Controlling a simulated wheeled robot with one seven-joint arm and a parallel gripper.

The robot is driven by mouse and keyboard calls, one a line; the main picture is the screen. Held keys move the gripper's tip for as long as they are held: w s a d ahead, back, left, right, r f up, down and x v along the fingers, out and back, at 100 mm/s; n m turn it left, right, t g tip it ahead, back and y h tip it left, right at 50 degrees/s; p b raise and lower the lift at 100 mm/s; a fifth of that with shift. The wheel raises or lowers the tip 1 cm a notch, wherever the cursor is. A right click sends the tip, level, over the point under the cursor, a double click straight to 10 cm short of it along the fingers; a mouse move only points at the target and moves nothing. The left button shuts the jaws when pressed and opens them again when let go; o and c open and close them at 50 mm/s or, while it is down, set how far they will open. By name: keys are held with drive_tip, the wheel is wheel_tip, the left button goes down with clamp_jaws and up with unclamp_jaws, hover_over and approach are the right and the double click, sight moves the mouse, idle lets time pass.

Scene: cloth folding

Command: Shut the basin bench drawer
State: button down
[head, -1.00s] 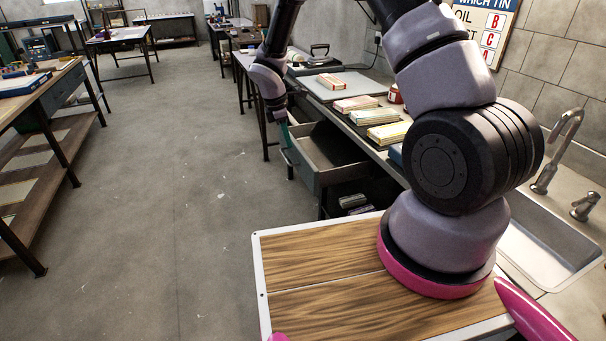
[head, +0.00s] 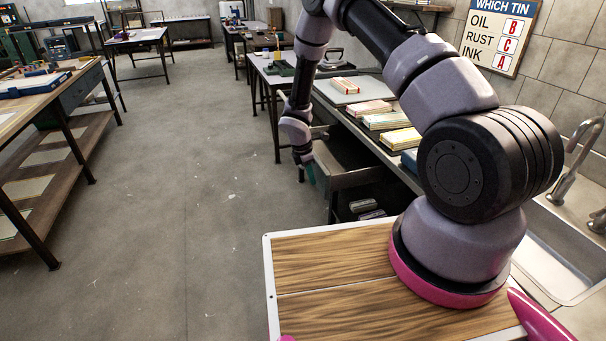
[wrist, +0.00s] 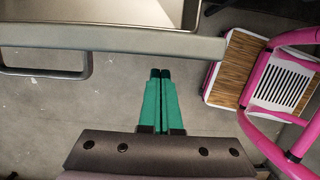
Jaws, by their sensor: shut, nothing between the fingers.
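The basin bench drawer (head: 358,178) stands pulled out from under the bench in the head view, open at the top. Its grey front crosses the top of the wrist view (wrist: 150,38), with a dark bar handle (wrist: 60,73) at left. My gripper (head: 312,180) hangs at the drawer's outer front end and hides part of it. Its green fingers are shut together and empty in the wrist view (wrist: 160,72). Their tips lie just outside the front, right of the handle; I cannot tell whether they touch it.
The bench top (head: 345,98) carries several small boxes (head: 384,120) and a sink (head: 545,250) at right. A shelf with rolled items (head: 365,207) lies below the drawer. Open floor (head: 200,200) lies to the left, with another workbench (head: 60,110) beyond.

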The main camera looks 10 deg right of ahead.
drive_tip(key=shift+w+d, duration=0.1)
drive_tip(key=shift+d, duration=0.5)
drive_tip(key=shift+d, duration=0.1)
drive_tip(key=w+d, duration=0.1)
drive_tip(key=d, duration=0.6)
drive_tip(key=w+d, duration=0.1)
drive_tip(key=d, duration=0.7)
drive_tip(key=w+d, duration=0.1)
drive_tip(key=d, duration=0.7)
drive_tip(key=shift+w, duration=0.35)
